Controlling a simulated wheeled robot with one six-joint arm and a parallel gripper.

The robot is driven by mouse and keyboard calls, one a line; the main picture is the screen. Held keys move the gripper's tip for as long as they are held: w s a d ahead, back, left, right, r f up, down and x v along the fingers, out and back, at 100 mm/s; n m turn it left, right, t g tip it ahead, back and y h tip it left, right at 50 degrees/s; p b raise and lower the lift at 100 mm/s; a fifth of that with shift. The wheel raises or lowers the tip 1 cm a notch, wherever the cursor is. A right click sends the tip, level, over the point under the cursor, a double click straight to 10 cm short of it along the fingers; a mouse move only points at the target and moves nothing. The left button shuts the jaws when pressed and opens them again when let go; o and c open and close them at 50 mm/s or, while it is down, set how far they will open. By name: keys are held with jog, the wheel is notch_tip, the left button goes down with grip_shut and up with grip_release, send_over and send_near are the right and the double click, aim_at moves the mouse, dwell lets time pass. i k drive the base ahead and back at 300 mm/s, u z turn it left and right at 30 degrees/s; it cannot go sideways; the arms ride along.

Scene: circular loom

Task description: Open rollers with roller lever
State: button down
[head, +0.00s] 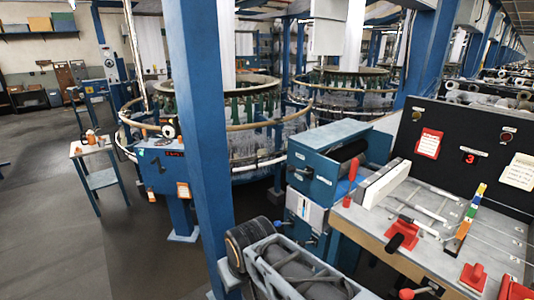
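A blue roller unit (318,162) stands right of centre, beside the worktable. A black roller (349,151) shows in its top. I cannot tell for certain which of these is the roller lever, or whether the rollers are apart or pressed together. My gripper is not visible in the head view.
A blue post (205,120) rises just left of the roller unit. A grey frame with dark cylinders (300,270) fills the bottom centre. The worktable (425,215) holds red-based tools. Circular looms (250,110) stand behind. Open floor (60,220) lies at left.

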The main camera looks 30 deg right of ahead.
aim_at(290, 169)
jog(key=z, duration=0.25)
jog(key=i, duration=0.95)
jog(key=z, duration=0.5)
